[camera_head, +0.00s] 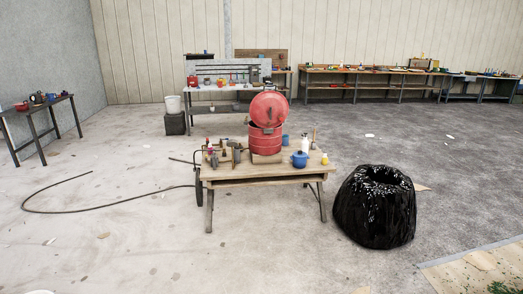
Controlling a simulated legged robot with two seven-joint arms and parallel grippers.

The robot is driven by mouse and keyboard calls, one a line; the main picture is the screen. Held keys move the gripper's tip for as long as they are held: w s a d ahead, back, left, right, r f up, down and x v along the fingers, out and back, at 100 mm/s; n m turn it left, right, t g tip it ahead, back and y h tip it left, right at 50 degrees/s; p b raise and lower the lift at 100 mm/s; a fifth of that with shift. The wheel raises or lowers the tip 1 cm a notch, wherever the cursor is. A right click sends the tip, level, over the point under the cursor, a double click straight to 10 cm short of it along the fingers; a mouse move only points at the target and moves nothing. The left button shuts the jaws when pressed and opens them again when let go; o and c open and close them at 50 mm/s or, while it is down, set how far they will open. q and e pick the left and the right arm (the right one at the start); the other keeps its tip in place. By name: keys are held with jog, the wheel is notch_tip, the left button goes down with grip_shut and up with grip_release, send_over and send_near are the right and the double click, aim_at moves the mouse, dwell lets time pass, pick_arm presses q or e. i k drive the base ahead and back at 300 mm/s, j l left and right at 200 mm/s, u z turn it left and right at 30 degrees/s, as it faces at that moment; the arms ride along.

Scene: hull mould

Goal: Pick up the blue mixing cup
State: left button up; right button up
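A wooden work table (235,174) stands in the middle of the floor, some distance ahead. A small blue cup-like thing (285,140) stands at its back right, beside the red drum. A rounder blue pot-like vessel (299,159) sits nearer the table's front right edge. I cannot tell for sure which of these is the blue mixing cup. Both stand free of any gripper. Neither of my grippers shows in this view.
A red drum (266,142) with a round red lid stands on the table, with small bottles and tools around it. A black bag (374,208) lies right of the table. A dark hose (110,212) runs across the floor at left. The floor in front is mostly clear.

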aim_at(285, 139)
jog(key=i+j, duration=0.1)
jog(key=i, duration=1.75)
jog(key=i+j+u, duration=0.15)
jog(key=i+u, duration=0.75)
jog(key=i+l+u, duration=0.4)
jog(key=i, duration=0.15)
jog(key=i+j+z, duration=0.15)
jog(key=i, duration=0.4)
jog(key=i+j+z, duration=0.1)
jog(key=i+j, duration=0.3)
jog(key=i, duration=0.15)
jog(key=i+j+z, duration=0.15)
jog(key=z, duration=0.25)
jog(key=i+j+z, duration=0.25)
jog(key=z, duration=0.2)
jog(key=i+j+z, duration=0.25)
jog(key=z, duration=0.15)
jog(key=i+j+z, duration=0.15)
jog(key=j+z, duration=0.7)
jog(key=i+j+z, duration=0.1)
jog(key=j+z, duration=0.2)
jog(key=j, duration=0.15)
jog(key=i+j+z, duration=0.1)
jog(key=j+z, duration=0.2)
jog(key=j, duration=0.2)
jog(key=j+z, duration=0.5)
jog(key=j, duration=1.85)
